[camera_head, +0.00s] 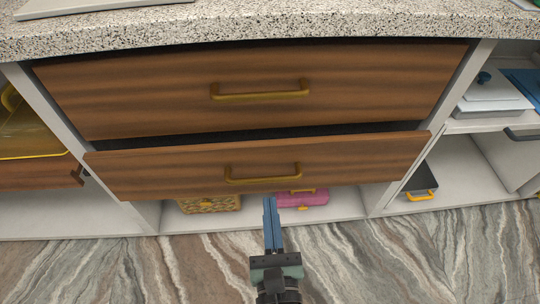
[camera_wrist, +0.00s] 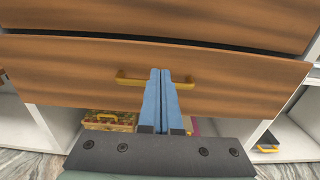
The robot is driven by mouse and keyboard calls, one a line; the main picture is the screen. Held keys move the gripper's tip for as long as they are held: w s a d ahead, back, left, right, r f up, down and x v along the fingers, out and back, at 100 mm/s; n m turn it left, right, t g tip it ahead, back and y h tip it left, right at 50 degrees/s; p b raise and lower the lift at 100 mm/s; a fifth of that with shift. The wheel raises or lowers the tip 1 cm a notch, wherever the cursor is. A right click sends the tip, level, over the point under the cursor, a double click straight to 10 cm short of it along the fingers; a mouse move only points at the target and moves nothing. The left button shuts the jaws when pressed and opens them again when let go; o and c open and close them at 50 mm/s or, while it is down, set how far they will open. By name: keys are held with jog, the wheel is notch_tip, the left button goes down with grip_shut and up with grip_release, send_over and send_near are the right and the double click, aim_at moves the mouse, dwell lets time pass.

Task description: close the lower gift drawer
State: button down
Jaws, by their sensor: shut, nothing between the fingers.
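The lower gift drawer (camera_head: 170,172) has a brown wood front and stands out a little from the counter, with a dark gap above it. Its brass handle (camera_head: 262,174) is at the middle of the front. The upper drawer (camera_head: 150,98) above it looks shut. My gripper (camera_head: 270,200) has blue fingers, shut and empty, pointing at the lower drawer front just below the handle in the head view. In the wrist view the fingers (camera_wrist: 166,72) cover the middle of the handle (camera_wrist: 130,79). I cannot tell whether they touch it.
A speckled stone countertop (camera_head: 300,28) overhangs the drawers. Below, a yellow patterned box (camera_head: 210,204) and a pink box (camera_head: 310,198) sit on the bottom shelf. Open shelves on the right hold a white box (camera_head: 492,95) and a dark box (camera_head: 422,180). The marbled floor (camera_head: 400,255) in front is clear.

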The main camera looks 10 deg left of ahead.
aim_at(265, 149)
jog(key=p+x, duration=0.1)
jog(key=x, duration=1)
jog(key=shift+w, duration=0.15)
jog(key=x, duration=0.4)
jog(key=shift+w+p, duration=0.2)
jog(key=shift+p, duration=0.1)
jog(key=shift+w+a, duration=0.15)
jog(key=shift+w, duration=0.05)
jog(key=shift+r, duration=0.2)
jog(key=shift+f, duration=0.1)
